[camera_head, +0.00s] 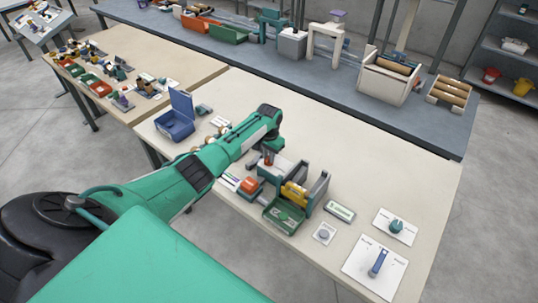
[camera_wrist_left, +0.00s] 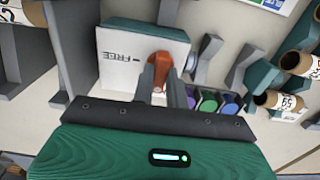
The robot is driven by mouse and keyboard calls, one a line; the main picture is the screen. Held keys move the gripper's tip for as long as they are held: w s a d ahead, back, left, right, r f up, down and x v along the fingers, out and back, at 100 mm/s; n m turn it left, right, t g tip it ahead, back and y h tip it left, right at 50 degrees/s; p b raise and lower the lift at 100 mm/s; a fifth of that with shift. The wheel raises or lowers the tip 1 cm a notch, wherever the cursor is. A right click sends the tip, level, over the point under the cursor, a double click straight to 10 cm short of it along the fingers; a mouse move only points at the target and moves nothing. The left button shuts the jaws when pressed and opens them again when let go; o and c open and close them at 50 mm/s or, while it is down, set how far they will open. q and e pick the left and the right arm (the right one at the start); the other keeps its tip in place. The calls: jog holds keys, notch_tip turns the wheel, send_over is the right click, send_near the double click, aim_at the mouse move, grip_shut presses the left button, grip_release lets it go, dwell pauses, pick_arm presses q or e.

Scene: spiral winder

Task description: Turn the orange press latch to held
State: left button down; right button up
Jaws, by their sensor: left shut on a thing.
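The orange press latch (camera_wrist_left: 159,59) stands at the edge of a white plate (camera_wrist_left: 125,62) marked FREE in the left wrist view. My left gripper (camera_wrist_left: 163,75) is shut on the latch, with one grey finger on each side of it. A HELD mark cannot be made out. My right gripper is not in view.
A grey holder with yellow rolls (camera_head: 294,194) and a green tray (camera_head: 283,216) stand close by on the right. A blue open box (camera_head: 176,122) is to the left. Knob plates lie at the right end. The table's far right (camera_head: 370,150) is clear.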

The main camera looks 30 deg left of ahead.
pick_arm(q)
jog(key=c, duration=1.4)
grip_release()
jog(key=shift+r, duration=0.1)
notch_tip(320, 180, up, 14)
jog(key=b, duration=0.3)
jog(key=shift+b, duration=0.3)
jog(key=shift+f, duration=0.2)
